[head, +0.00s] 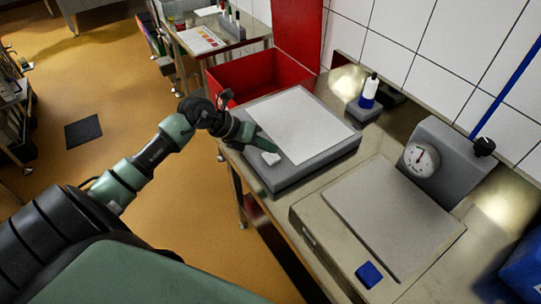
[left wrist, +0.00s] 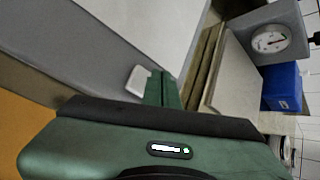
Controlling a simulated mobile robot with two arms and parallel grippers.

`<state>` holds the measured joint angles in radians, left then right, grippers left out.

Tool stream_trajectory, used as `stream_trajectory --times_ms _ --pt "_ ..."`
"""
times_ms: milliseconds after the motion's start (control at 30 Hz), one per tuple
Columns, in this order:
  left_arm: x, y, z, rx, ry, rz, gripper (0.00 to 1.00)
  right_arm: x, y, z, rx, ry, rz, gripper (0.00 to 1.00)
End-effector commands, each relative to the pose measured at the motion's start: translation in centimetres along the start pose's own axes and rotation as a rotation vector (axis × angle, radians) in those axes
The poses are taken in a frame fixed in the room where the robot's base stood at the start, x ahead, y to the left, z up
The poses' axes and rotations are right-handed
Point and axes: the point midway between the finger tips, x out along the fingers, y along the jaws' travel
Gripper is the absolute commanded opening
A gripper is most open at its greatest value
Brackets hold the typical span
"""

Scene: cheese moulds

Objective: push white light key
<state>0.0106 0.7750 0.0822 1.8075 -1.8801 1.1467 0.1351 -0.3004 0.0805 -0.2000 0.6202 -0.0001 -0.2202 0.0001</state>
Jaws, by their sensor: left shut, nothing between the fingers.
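The white key (head: 271,158) sits on the front left part of a grey light box (head: 293,180) with a pale panel (head: 300,124) on top. The key also shows in the left wrist view (left wrist: 138,80), right beside my fingertips. My left gripper (head: 262,142) is shut and empty, its green fingers (left wrist: 163,88) low over the box next to the key. I cannot tell whether the fingertips touch the key or the box. My right gripper is in neither view.
A scale with a round dial (head: 421,158) and a blue button (head: 369,275) stands to the right on the steel table. A red open box (head: 243,80) is behind the light box. A small bottle (head: 369,91) on a grey block stands near the tiled wall.

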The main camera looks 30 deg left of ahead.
Motion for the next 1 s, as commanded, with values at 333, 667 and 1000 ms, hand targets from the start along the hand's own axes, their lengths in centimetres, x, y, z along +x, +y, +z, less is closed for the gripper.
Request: stream_trajectory --times_ms 333,667,1000 --pt "0.64 0.49 -0.48 0.0 0.0 0.0 0.0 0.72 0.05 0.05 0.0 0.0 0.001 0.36" --pt "0.64 0.47 -0.48 0.0 0.0 0.0 0.0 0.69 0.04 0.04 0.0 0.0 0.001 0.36" --pt "0.93 0.69 -0.7 0.0 0.001 0.0 0.0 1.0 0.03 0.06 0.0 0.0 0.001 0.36"
